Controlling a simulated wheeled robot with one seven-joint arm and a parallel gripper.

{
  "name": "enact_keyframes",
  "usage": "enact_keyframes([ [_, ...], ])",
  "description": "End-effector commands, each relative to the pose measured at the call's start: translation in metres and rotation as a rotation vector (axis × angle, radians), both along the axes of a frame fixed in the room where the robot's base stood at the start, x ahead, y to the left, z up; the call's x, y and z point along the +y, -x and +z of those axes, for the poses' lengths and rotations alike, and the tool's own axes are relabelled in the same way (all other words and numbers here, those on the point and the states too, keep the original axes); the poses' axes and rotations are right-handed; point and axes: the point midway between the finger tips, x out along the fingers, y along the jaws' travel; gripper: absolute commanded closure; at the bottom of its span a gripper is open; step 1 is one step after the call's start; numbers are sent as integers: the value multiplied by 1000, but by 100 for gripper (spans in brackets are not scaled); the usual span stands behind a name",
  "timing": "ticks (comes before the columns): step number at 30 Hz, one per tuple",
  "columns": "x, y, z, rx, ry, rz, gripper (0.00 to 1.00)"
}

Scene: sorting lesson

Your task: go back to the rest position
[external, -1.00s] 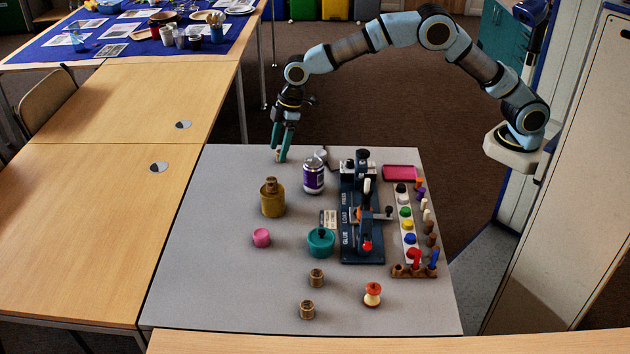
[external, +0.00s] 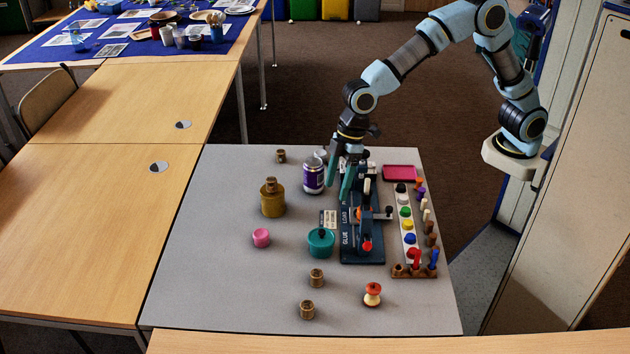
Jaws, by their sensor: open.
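My gripper (external: 338,194) is open and empty, with its teal fingers pointing down. It hangs in front of the upper part of the dark blue press (external: 362,256) in the external view and hides part of it. Its height above the press is hard to tell. A small brown cylinder (external: 281,156) stands alone near the far edge of the grey table (external: 215,290). My arm rises from its base at the right and bends over in a high arch.
A purple can (external: 313,176) stands just left of my gripper. Nearby are an ochre bottle (external: 272,202), a teal pot (external: 320,242), a pink piece (external: 261,238) and a red tray (external: 399,173). A strip of coloured knobs (external: 406,225) lies right. The table's front left is clear.

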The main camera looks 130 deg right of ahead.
Motion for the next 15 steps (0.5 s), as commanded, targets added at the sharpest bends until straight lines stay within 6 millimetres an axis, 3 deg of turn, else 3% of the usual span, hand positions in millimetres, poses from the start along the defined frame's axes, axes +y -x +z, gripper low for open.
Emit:
enact_keyframes([
  [1, 41, 12, -3, 1, -6, 24, 29],
  [4, 97, 50, -2, 18, -6, 51, 29],
  [9, 140, 127, -1, 73, 22, 91, 29],
  [15, 168, 200, -6, 117, 42, 130, 29],
])
